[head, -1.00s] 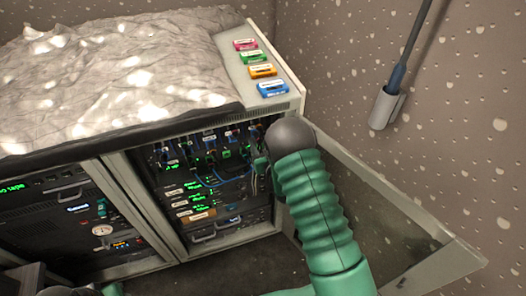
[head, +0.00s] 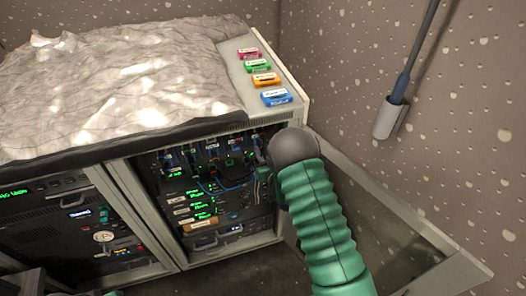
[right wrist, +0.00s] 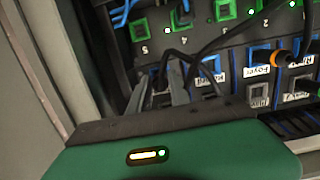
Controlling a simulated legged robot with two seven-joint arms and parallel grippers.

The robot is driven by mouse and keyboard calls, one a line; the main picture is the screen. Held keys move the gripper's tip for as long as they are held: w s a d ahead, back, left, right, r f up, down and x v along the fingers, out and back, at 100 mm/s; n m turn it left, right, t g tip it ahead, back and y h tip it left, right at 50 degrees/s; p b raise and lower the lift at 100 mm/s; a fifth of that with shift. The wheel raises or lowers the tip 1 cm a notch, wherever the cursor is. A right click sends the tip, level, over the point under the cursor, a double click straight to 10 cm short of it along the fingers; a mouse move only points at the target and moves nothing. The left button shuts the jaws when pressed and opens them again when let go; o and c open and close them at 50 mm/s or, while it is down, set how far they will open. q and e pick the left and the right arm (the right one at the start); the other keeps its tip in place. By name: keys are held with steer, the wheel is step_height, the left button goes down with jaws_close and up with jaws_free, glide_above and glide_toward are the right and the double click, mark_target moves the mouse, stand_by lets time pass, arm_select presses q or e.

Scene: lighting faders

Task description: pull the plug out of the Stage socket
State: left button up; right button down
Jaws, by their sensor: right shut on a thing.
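My right gripper (right wrist: 178,92) is shut at the patch panel (right wrist: 232,52), its two fingers close together around a dark plug or cable end, mostly hidden between them. A black cable loops over the fingers. I cannot read a Stage label; the fingers hide part of the lower socket row. A socket labelled Foyer (right wrist: 262,55) is to the right of the fingers. In the head view the right gripper (head: 264,172) is at the right side of the open rack (head: 205,190), largely hidden by my wrist.
An orange-ringed plug (right wrist: 280,58) with a black cable sits near the Foyer socket. Blue cables (right wrist: 122,12) hang at the left, beside green numbered sockets. The rack's open door (head: 375,205) stands right of my arm. Colored labelled blocks (head: 265,79) lie on top.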

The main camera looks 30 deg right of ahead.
mark_target(263, 153)
steer(key=shift+s, duration=0.2)
steer(key=shift+f+p+v, duration=0.15)
steer(key=shift+v, duration=0.85)
steer(key=shift+f+p+v, duration=0.15)
steer(key=shift+f+v, duration=0.05)
steer(key=shift+v, duration=0.75)
steer(key=shift+s, duration=0.25)
steer(key=shift+a, duration=0.1)
